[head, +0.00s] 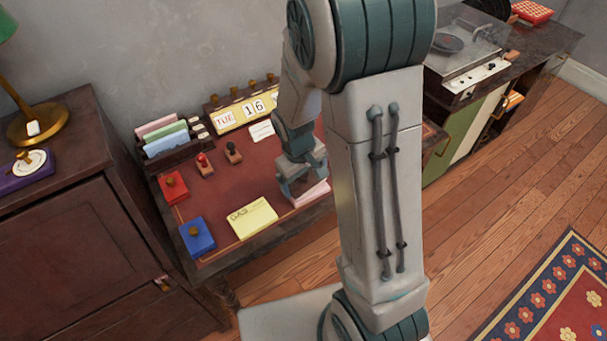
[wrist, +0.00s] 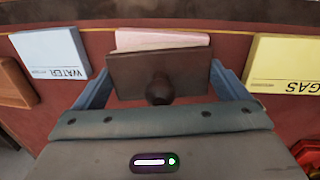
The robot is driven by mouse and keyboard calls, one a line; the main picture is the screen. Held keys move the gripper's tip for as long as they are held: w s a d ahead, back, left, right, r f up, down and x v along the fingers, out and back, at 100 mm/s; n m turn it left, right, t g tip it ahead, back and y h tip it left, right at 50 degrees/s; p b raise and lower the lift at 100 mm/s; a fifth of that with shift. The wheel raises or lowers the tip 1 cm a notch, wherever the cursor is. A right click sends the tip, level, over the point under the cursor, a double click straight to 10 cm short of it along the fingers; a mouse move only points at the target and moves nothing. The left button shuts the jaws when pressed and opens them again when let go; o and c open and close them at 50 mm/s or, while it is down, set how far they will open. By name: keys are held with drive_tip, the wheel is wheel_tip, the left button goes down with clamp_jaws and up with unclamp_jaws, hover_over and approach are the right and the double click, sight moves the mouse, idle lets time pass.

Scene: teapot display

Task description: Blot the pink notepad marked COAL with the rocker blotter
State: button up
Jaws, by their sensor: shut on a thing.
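My gripper (head: 302,172) is over the front part of the desk, with its fingers pointing down. In the wrist view my gripper (wrist: 160,82) is shut on the rocker blotter (wrist: 130,76), a dark brown block with a round dark knob. The pink notepad (wrist: 160,40) lies just beyond and partly under the blotter; only its far strip shows, and its marking is hidden. In the head view the pink notepad (head: 313,195) shows beside my fingers at the desk's front edge. I cannot tell whether the blotter touches it.
A yellow GAS notepad (wrist: 285,72) and a light blue WATER notepad (wrist: 52,62) lie on either side. Blue (head: 197,237) and red (head: 172,187) boxes, two stamps (head: 205,166) and a card rack (head: 165,145) stand on the desk. My arm hides the desk's right part.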

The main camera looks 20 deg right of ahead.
drive_tip(key=shift+d+f+g+y+p, duration=0.1)
drive_tip(key=shift+d+g+y+p, duration=0.2)
drive_tip(key=shift+y+p, duration=0.45)
drive_tip(key=shift+w+d+g+y+p, duration=0.25)
drive_tip(key=shift+d+g+y+p, duration=0.25)
drive_tip(key=shift+y, duration=0.55)
drive_tip(key=shift+a, duration=0.1)
drive_tip(key=shift+s+a+t+h+b, duration=0.15)
drive_tip(key=shift+a+t+h+b, duration=0.35)
drive_tip(key=shift+h, duration=0.6)
drive_tip(key=shift+d, duration=0.1)
drive_tip(key=shift+r+p, duration=2.55)
drive_tip(key=shift+r, duration=1.1)
